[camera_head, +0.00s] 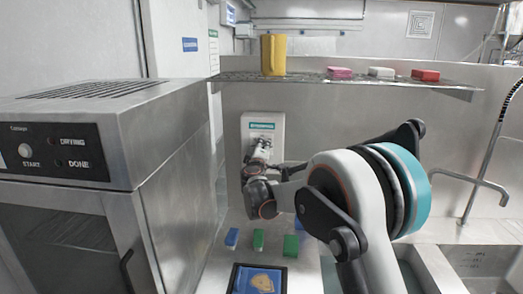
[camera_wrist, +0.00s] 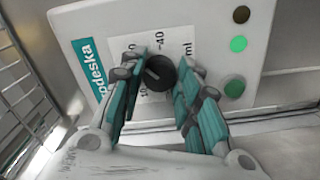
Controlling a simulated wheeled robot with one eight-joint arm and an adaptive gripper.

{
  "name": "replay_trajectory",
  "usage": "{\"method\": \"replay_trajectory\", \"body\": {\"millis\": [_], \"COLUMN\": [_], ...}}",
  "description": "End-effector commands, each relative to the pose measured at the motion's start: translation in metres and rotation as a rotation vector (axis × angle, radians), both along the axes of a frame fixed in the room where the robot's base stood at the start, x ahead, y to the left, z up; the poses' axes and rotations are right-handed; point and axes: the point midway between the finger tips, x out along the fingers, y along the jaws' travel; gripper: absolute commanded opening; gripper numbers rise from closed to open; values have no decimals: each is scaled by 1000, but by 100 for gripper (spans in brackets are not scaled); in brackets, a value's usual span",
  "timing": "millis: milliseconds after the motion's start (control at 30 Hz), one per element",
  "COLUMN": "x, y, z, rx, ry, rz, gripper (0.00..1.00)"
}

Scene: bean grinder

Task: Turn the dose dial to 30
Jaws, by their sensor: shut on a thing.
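The dose dial (camera_wrist: 158,72) is a round black knob on a white label marked "ml", on the front of a white dispenser box. In the wrist view the "40" mark shows beside the knob; other marks are partly hidden by the fingers, and I cannot tell which number the dial points at. The dispenser (camera_head: 275,125) is mounted on the steel back wall in the head view. My gripper (camera_wrist: 158,82) has its two teal fingers on either side of the dial and is shut on it. In the head view my gripper (camera_head: 260,150) covers the dial.
A steel machine (camera_head: 100,150) stands at the left. A shelf (camera_head: 340,82) above holds a yellow jug (camera_head: 273,55) and sponges. Small blocks and a tray (camera_head: 258,279) lie below on the counter. Sinks are at right.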

Motion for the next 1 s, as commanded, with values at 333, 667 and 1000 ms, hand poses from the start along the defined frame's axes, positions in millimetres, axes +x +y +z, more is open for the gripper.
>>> {"method": "replay_trajectory", "body": {"millis": [333, 667, 1000], "x": [0, -21, -89], "y": [0, 1, 3], "z": [-1, 0, -1], "rx": [0, 0, 0], "ry": [0, 1, 1], "rz": [-1, 0, 0], "gripper": [51, 51, 51]}}
